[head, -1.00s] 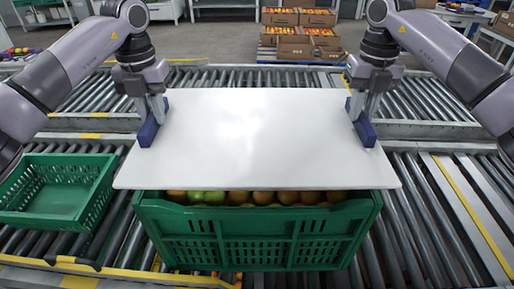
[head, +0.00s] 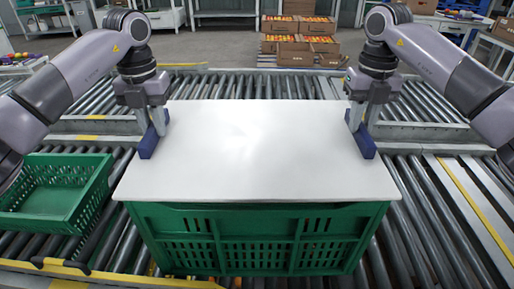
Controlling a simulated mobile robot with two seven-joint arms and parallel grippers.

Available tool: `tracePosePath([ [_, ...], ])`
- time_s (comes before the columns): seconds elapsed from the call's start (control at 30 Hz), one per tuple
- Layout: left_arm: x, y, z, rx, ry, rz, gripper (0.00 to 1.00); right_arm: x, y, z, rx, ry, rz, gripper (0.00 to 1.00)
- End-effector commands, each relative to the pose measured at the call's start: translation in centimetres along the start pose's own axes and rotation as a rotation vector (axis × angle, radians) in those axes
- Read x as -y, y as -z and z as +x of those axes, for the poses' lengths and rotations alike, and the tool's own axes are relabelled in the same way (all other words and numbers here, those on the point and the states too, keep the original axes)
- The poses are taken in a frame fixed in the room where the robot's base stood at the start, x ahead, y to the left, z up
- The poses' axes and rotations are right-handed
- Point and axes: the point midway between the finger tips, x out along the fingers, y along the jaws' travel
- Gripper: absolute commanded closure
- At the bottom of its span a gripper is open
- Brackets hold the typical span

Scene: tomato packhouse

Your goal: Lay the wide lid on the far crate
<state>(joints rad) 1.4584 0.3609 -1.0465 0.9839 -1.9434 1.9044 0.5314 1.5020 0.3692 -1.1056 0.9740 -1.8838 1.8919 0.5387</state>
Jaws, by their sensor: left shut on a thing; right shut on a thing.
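The wide lid (head: 257,150) is a flat white panel, lying level over the large green crate (head: 262,240). It covers the crate's top, so the produce inside is hidden. Only the crate's front wall shows below the lid's near edge. I cannot tell whether the lid touches the rim all round. My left gripper (head: 153,140) is shut on the lid's left edge. My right gripper (head: 361,140) is shut on the lid's right edge. Both hold it from the sides, toward the far half.
A smaller, empty-looking green crate (head: 98,205) stands on the rollers at left. Roller conveyors (head: 425,220) run around the covered crate, with a yellow-edged frame at the front. Cardboard boxes of tomatoes (head: 298,42) are stacked at the back.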

Motion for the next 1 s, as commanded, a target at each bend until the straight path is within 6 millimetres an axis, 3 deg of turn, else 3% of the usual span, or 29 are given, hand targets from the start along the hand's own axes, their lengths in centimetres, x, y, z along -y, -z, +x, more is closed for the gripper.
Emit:
tracePosePath([
  [0.13,-0.1,0.0,1.0,0.000,-0.001,-0.002,1.00,0.1,0.0,1.0,0.001,0.001,0.002,1.00],
  [0.17,-0.1,0.0,0.8,0.000,-0.002,-0.002,0.73,0.1,0.0,0.8,0.000,0.002,0.002,0.73],
  [0.2,-0.1,0.0,0.7,0.000,-0.002,-0.002,0.60,0.1,0.0,0.7,0.000,0.002,0.002,0.60],
  [0.23,-0.1,0.0,0.7,0.000,-0.002,-0.002,0.54,0.1,0.0,0.7,0.000,0.002,0.002,0.54],
  [0.63,0.0,0.0,-0.1,0.002,0.000,-0.001,0.54,0.0,0.0,0.7,0.000,0.000,0.000,0.54],
  [1.0,0.0,0.0,-7.5,0.003,-0.002,-0.003,0.54,0.0,0.0,0.7,0.000,0.000,0.000,0.54],
])
